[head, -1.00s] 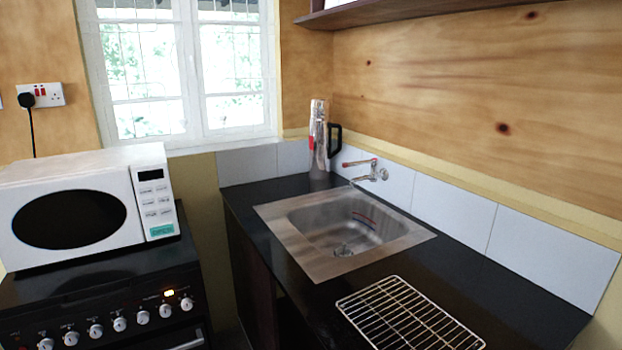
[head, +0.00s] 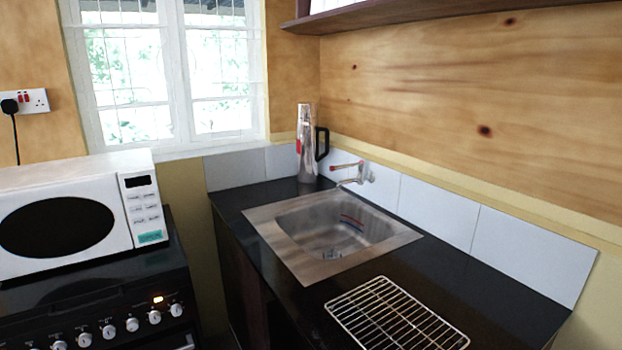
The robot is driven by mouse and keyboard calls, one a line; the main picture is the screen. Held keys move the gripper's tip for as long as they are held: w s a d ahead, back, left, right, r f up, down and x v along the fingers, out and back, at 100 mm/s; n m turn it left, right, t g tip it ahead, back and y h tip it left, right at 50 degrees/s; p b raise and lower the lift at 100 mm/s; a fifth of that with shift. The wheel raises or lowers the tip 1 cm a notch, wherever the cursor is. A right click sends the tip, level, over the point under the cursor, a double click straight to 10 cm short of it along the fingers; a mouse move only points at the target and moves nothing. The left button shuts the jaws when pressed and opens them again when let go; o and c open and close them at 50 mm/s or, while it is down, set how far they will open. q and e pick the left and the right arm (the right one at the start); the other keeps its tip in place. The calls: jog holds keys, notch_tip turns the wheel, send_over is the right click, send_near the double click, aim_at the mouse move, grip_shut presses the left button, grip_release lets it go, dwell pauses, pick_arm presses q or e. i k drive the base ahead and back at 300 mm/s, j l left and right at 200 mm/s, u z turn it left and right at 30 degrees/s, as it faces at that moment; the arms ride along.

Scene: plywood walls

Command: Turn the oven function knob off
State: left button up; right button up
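The black oven (head: 95,310) stands at the lower left, with a row of several white knobs along its front panel. The rightmost knob (head: 176,310) and the one beside it (head: 154,317) show clearly; others run down to the left. A small orange light (head: 158,299) glows above the right knobs. I cannot tell which knob is the function knob, and its markings are too small to read. Neither of my grippers is in view.
A white microwave (head: 75,215) sits on top of the oven. To the right is a black counter (head: 290,290) with a steel sink (head: 335,240), a tap (head: 355,173), a silver jug (head: 307,145) and a wire rack (head: 395,318). A narrow gap separates oven and counter.

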aim_at(132, 324)
jog(key=u, duration=1.4)
